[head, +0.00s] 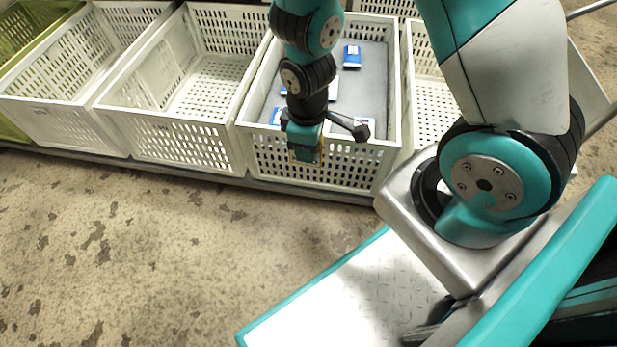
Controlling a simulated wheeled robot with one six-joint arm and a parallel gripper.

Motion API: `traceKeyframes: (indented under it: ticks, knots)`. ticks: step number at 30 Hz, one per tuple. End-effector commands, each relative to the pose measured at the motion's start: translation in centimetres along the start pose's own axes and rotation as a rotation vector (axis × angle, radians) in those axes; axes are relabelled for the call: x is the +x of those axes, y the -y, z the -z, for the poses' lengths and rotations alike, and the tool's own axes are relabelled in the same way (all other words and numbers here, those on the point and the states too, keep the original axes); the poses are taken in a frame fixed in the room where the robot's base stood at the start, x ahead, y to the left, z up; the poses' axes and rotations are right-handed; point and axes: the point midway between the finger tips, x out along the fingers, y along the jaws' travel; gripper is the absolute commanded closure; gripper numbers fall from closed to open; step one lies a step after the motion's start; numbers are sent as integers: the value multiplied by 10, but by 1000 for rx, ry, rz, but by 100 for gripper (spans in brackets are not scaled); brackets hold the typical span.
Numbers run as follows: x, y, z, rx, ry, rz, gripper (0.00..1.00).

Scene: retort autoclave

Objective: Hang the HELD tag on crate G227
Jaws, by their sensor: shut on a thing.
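My gripper (305,150) is at the front wall of a white slatted crate (350,168), just below its front rim. It is shut on a small flat thing with a yellow edge, probably the HELD tag (305,156). Most of the tag is hidden by the gripper and no lettering on it can be read. I cannot tell whether the tag touches the crate. The crate has a grey floor with several blue-and-white packs (352,56) in it. No crate number can be read, so I cannot tell which crate is G227.
More white crates stand in the row: an empty one (170,140) just left, another (70,130) further left, and one (430,110) to the right, partly behind my arm. A green crate (12,45) is at the far left. The speckled floor (150,260) in front is clear.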

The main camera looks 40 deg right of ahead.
Motion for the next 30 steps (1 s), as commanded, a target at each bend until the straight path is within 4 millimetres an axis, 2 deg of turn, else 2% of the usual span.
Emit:
traceKeyframes:
  ticks: [1,6,14,30]
  knots:
    - [19,2,-1,-17,-2,-1,89]
    - [28,7,-4,-51,-2,-1,89]
    - [27,0,-4,-57,-1,0,89]
    - [30,-44,-2,-55,-1,-1,89]
